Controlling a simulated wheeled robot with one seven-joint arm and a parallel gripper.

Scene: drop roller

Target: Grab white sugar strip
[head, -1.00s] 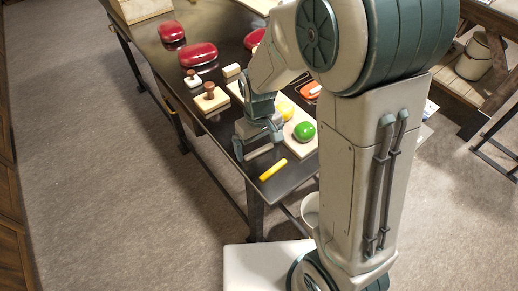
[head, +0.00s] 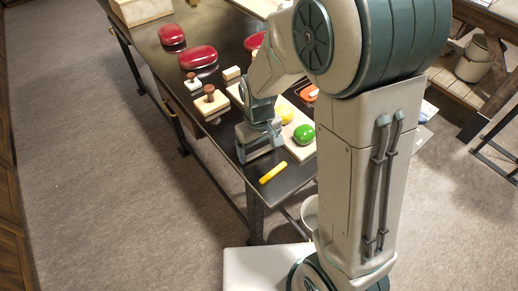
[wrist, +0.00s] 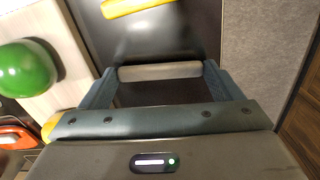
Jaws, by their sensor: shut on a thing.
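The white sugar strip (wrist: 160,72) shows in the wrist view as a pale grey-beige stick lying crosswise between the two finger ends. My gripper (wrist: 160,77) is shut on it, with one finger at each end of the strip. In the head view my gripper (head: 262,153) is low at the near end of the dark table. The strip is hard to make out there among the fingers. I cannot tell whether it still touches the tabletop.
A yellow stick (head: 273,172) lies just beyond the fingers near the table (head: 290,181) edge. A green ball (head: 304,134) and a yellow ball (head: 285,115) rest on a pale board beside my gripper. Wooden stamp-like blocks (head: 211,102) and red oval objects (head: 197,57) lie farther back.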

